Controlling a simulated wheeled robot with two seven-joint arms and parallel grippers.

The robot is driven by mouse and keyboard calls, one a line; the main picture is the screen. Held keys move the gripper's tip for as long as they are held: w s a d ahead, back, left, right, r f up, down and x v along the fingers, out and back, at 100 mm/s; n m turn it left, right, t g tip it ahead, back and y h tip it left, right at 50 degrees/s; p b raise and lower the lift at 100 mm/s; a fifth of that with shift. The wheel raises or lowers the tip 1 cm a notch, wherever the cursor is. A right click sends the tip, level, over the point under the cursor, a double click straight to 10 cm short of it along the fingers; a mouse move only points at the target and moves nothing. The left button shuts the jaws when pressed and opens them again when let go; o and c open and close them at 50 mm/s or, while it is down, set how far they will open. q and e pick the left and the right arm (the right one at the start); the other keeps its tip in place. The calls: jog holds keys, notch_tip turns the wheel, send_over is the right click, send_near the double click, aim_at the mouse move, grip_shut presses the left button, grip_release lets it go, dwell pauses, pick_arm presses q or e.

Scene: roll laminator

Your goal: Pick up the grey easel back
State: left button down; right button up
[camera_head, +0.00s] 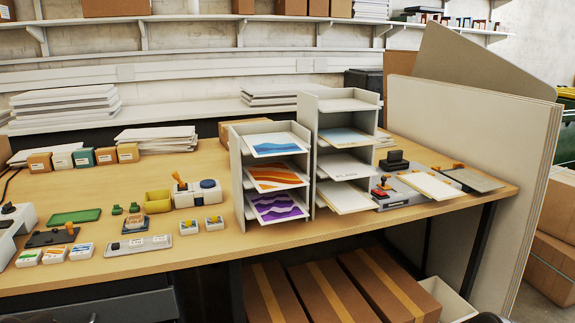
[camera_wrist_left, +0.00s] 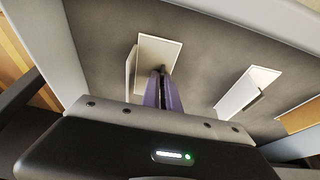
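A flat grey panel (camera_head: 472,180), which looks like the easel back, lies near the right end of the wooden table in the head view. A small orange piece (camera_head: 458,166) is at its far left edge. A cream panel (camera_head: 430,186) lies just left of it. Neither gripper shows in the head view. In the left wrist view my left gripper (camera_wrist_left: 161,78) has its purplish fingers close together, with nothing visible between them. The grey panel cannot be made out in that view. My right gripper is not seen.
Two tray racks (camera_head: 237,180) (camera_head: 308,150) with prints and boards stand left of the panels. A tall pale board (camera_head: 490,165) stands beyond the table's right end. Cardboard boxes (camera_head: 330,290) are below.

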pick_arm(q)
notch_tip(320, 180, up, 12)
jog(key=p, duration=0.6)
jog(key=shift+r, duration=0.2)
